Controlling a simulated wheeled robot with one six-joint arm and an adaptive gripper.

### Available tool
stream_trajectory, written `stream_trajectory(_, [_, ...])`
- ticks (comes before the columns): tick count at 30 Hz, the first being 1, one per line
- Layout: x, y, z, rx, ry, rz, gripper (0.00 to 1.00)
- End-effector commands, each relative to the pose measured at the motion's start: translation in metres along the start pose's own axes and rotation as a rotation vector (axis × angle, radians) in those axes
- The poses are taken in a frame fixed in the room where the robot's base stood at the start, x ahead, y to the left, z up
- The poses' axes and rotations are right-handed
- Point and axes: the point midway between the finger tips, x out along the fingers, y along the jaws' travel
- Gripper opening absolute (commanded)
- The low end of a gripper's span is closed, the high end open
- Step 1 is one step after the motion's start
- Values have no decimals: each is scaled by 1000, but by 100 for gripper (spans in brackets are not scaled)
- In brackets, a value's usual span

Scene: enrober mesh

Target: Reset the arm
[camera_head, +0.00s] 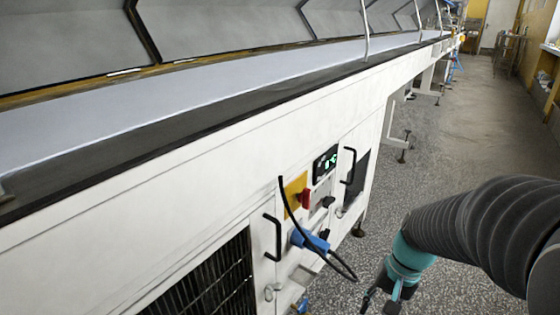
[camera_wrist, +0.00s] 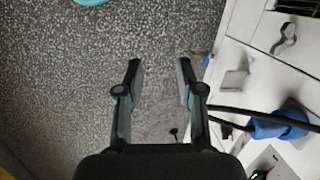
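My arm (camera_head: 490,225) comes in from the right edge of the head view, in a dark ribbed sleeve with a teal joint (camera_head: 408,262). Its end hangs low over the speckled floor, to the right of the white machine. In the wrist view my gripper (camera_wrist: 158,75) has its two fingers spread apart. Only floor shows between them, and it holds nothing. The machine's side lies to the right of the fingers in that view, apart from them.
The white machine (camera_head: 150,225) has a conveyor belt (camera_head: 200,85) on top. On its side are a blue plug (camera_head: 310,240) with a black cable, a red switch (camera_head: 305,198) and black handles (camera_head: 272,238). The floor aisle (camera_head: 480,115) to the right is clear.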

Motion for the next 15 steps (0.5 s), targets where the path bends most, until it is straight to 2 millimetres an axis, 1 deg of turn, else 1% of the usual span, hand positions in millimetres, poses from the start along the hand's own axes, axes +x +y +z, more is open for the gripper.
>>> stream_trajectory(1, [-10, -1, 6, -53, 44, 20, 38])
stream_trajectory(6, [-36, -1, 27, -207, 176, 87, 38])
stream_trajectory(11, [-61, -3, 47, -315, 298, 127, 38])
stream_trajectory(15, [-80, -9, 68, -392, 396, 135, 38])
